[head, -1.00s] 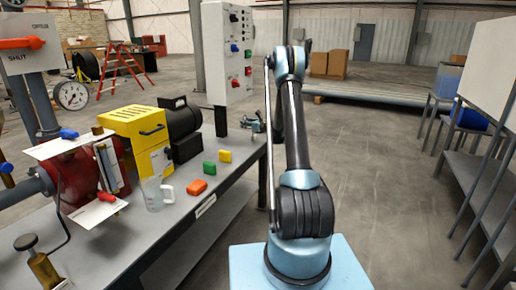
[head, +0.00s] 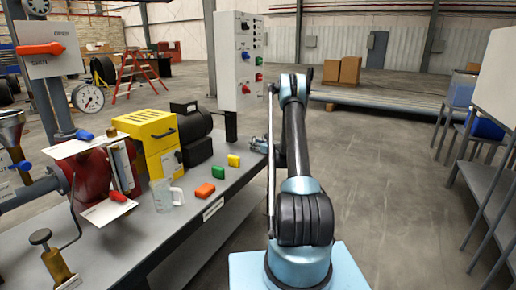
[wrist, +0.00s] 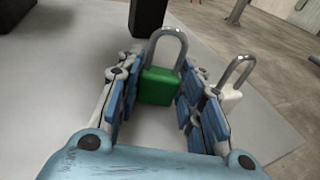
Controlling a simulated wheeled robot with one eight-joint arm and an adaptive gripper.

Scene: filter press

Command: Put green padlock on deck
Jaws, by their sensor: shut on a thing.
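A green padlock (wrist: 160,86) with a grey metal shackle stands upright between the fingers of my gripper (wrist: 155,100) in the wrist view. My gripper is shut on its green body, with the shackle pointing up and away. A grey surface lies under it; I cannot tell whether the padlock touches it. In the head view my gripper (head: 258,145) is small at the far right end of the grey bench top (head: 130,240), partly behind my arm. The padlock cannot be made out there.
A white padlock (wrist: 231,97) stands just right of my gripper's right finger. A control panel (head: 239,60) rises behind.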

